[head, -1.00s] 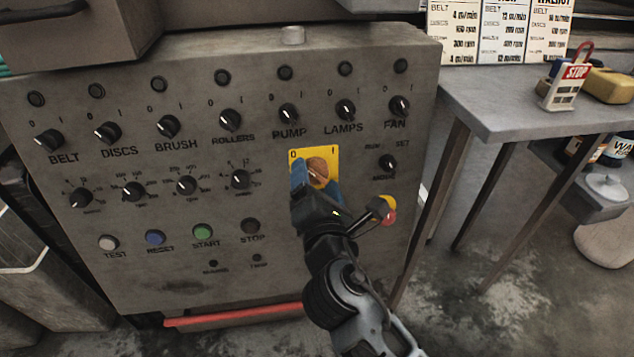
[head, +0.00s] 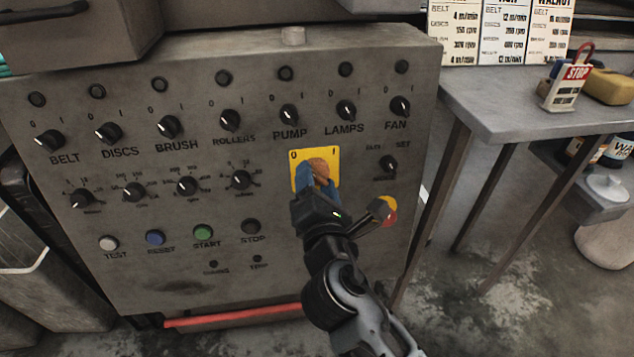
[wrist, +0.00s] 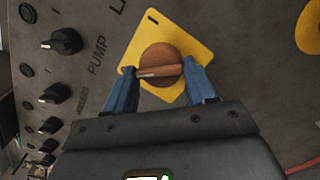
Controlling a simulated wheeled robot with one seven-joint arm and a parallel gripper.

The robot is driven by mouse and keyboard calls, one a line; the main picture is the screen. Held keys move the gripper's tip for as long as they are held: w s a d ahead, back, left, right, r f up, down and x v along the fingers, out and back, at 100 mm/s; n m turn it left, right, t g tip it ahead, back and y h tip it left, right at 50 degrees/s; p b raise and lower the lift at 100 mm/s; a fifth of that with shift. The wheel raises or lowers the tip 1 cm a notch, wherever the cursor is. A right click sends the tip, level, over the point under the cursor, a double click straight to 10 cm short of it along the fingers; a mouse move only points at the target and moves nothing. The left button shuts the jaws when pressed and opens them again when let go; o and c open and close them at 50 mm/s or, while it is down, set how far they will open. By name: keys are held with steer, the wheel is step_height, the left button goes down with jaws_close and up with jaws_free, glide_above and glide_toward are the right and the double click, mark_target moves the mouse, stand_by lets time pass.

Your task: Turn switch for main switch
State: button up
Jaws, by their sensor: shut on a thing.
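The main switch is an orange-brown round knob (head: 319,168) with a raised grip bar, on a yellow plate (head: 330,155) marked 0 and I, on the grey control panel. In the wrist view the knob (wrist: 160,60) sits in the middle of the yellow plate (wrist: 150,28), with a pale mark at one end of its bar. My gripper (head: 317,182) has its blue fingers closed on the two ends of the bar. The fingers show on both sides of it in the wrist view (wrist: 160,72). The lower part of the knob is hidden in the head view.
A red emergency button with a yellow collar (head: 387,211) is close to the right of my gripper. Black knobs such as PUMP (head: 289,114) and LAMPS (head: 346,110) sit above. A grey table (head: 520,110) stands right of the panel.

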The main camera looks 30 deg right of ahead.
steer(key=shift+d+f+m, duration=0.1)
steer(key=shift+f+m, duration=0.05)
steer(key=shift+m, duration=0.15)
steer(key=m+h+b, duration=0.1)
steer(key=m, duration=0.3)
steer(key=shift+g, duration=0.4)
steer(key=m+g, duration=0.1)
steer(key=m, duration=0.4)
steer(key=shift+h, duration=0.3)
steer(key=m, duration=0.5)
steer(key=shift+r+g, duration=0.2)
steer(key=shift+g, duration=0.2)
steer(key=m, duration=0.3)
steer(key=shift+m+g+p, duration=0.4)
steer(key=shift+a+m, duration=0.2)
steer(key=shift+m, duration=0.1)
